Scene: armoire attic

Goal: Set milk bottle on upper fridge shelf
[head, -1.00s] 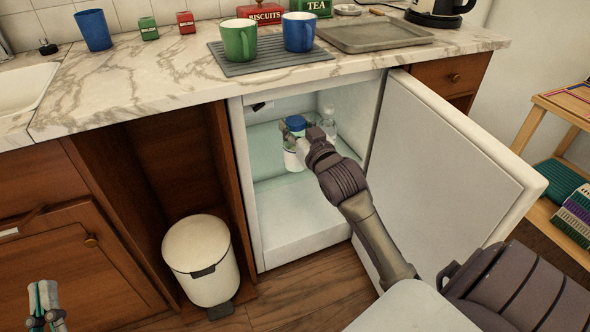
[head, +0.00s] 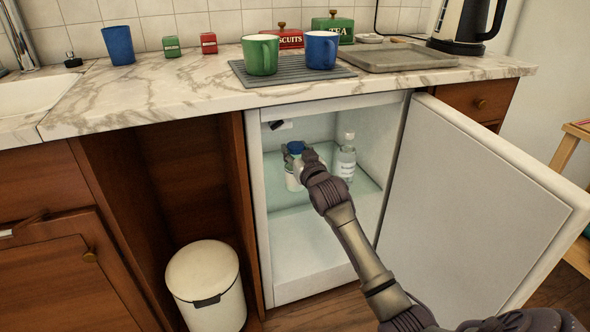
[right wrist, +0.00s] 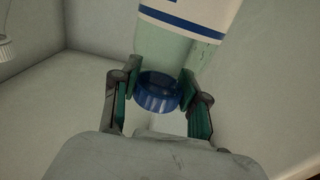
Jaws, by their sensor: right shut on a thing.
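The milk bottle (head: 292,182) is white and pale with a blue cap (head: 295,147). It is upright inside the open fridge, over the glass upper shelf (head: 285,224). My right gripper (head: 300,160) is shut on the bottle near its top and hides part of it. I cannot tell whether its base touches the shelf. In the right wrist view, the blue cap (right wrist: 158,92) shows between the two fingers and the bottle (right wrist: 180,42) runs up out of the picture. My left gripper is not in view.
A clear bottle with a white cap (head: 346,160) stands on the shelf just right of the milk bottle. The fridge door (head: 470,200) is swung open to the right. A white bin (head: 205,285) stands left of the fridge. Mugs and a tray (head: 385,58) are on the counter above.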

